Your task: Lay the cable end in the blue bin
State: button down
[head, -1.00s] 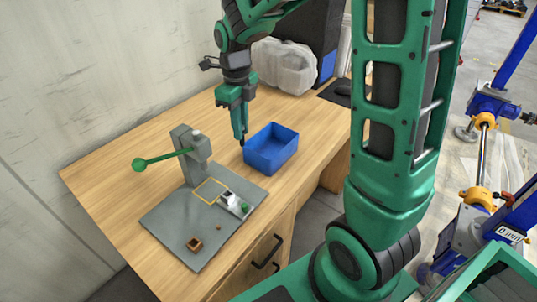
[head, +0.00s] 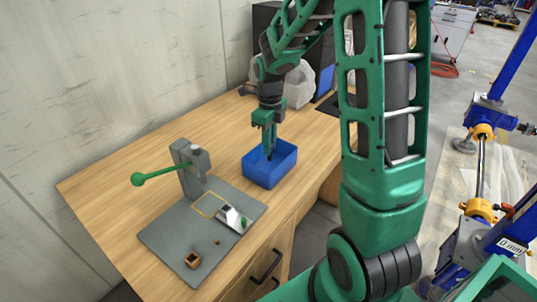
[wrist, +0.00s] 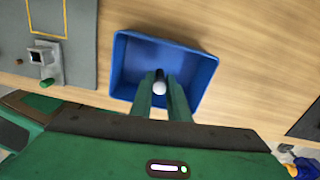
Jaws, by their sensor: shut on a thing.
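The blue bin (head: 288,167) stands open on the wooden table, right of the grey plate. My gripper (head: 270,158) points down over the bin's opening; its fingertips overlap the bin's inside in the head view. In the wrist view, my gripper (wrist: 164,88) is shut on a small dark piece with a pale tip, which looks like the cable end (wrist: 160,76). The bin (wrist: 128,62) surrounds it there, with bare blue floor around it. The height of the cable end above the floor is hard to tell, and no length of cable shows.
A grey plate (head: 165,240) carries a press (head: 190,168) with a green lever, a small shiny fixture (head: 232,217) and a brown square block (head: 192,260).

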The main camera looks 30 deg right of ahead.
jog(key=shift+d+f, duration=0.1)
jog(key=shift+f, duration=2)
jog(key=c, duration=1.7)
grip_release()
